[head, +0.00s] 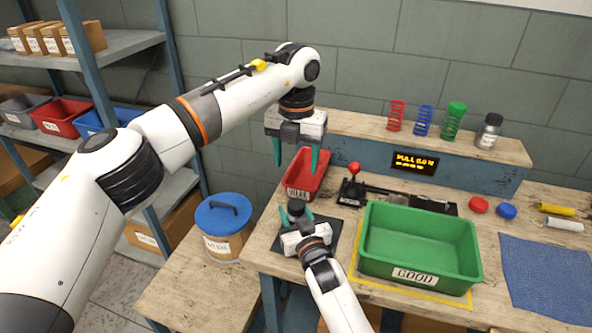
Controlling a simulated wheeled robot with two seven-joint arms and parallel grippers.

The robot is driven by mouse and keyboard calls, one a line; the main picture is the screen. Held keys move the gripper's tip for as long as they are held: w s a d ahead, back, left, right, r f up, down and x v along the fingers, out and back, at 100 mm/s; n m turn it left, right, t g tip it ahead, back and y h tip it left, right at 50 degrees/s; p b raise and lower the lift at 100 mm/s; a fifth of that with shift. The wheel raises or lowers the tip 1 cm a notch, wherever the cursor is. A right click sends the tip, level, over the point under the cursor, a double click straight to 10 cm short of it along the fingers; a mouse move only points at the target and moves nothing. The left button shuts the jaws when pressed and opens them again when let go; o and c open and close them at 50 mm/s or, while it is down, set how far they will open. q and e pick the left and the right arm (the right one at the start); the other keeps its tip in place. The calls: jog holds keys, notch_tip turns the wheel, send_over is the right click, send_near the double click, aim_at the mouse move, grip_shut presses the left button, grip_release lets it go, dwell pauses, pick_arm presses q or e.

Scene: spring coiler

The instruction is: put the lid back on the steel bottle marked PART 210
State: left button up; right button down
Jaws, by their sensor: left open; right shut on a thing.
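A steel bottle (487,136) with a dark top stands upright on the raised back shelf, at its right end. Its white label is too small to read. My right gripper (297,215) is low over the dark mat at the bench's left side, shut on a small dark round thing (296,206). I cannot tell whether this is a lid or the top of something taller, as the gripper hides its lower part. My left gripper (296,154) is open and empty, fingers pointing down, above and in front of the red bin. Both grippers are far left of the bottle.
A red bin (320,160), a red-knobbed lever (354,168) and a green GOOD tray (462,250) stand on the bench. Springs (423,120) stand beside the bottle. A blue-lidded bucket (224,214) stands left.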

jog(key=c, duration=0.7)
grip_release()
jog(key=shift+s, duration=0.1)
jog(key=v, duration=1.2)
